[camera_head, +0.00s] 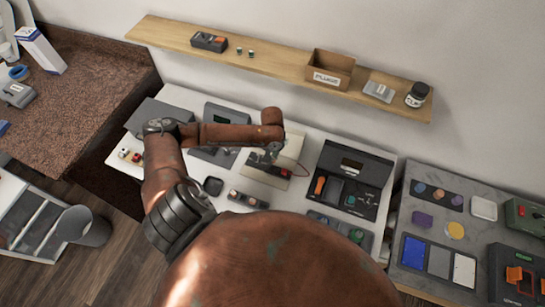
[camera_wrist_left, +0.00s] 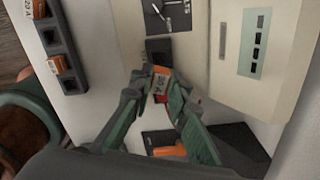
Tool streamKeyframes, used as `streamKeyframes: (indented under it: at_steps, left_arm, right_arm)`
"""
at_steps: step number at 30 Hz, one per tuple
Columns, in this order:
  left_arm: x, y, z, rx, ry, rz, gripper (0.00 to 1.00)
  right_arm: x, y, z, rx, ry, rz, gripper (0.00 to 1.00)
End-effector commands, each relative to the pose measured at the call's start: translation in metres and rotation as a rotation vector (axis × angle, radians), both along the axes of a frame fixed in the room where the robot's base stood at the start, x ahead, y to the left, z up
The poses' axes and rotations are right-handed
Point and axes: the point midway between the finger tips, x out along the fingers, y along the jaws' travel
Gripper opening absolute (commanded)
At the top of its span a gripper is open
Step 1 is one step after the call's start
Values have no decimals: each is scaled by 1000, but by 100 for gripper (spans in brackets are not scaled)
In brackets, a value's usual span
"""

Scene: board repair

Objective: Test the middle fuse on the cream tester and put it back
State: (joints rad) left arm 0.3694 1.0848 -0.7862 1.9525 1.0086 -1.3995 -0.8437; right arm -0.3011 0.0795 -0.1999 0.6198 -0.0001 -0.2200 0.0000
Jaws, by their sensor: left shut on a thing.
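My left gripper (camera_head: 266,157) is over the cream tester (camera_head: 288,150). In the left wrist view, the gripper (camera_wrist_left: 160,92) is shut on an orange fuse (camera_wrist_left: 160,76). The fuse is at the near edge of a dark socket (camera_wrist_left: 159,48) on the cream tester (camera_wrist_left: 203,45). I cannot tell whether it is seated in the socket. The fuse rack (camera_head: 248,199) lies in front of the tester. In the wrist view the rack (camera_wrist_left: 63,55) holds an orange fuse at each visible end, and its middle slot is empty. My right gripper is not in view.
A black device (camera_head: 352,180) with an orange handle stands right of the tester. A small dark dish (camera_head: 213,186) lies left of the rack. A wooden shelf (camera_head: 285,65) with an open box (camera_head: 329,72) runs along the wall behind.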

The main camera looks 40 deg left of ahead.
Motion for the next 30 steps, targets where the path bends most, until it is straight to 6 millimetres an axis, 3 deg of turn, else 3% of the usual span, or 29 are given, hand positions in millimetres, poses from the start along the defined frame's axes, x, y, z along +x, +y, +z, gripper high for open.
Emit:
streamKeyframes:
  at_steps: [19,30]
  left_arm:
    - [0,0,-40,1,2,0,0]
    - [0,-1,-53,0,0,1,0]
  right_arm:
    - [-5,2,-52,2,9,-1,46]
    - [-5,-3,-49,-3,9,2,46]
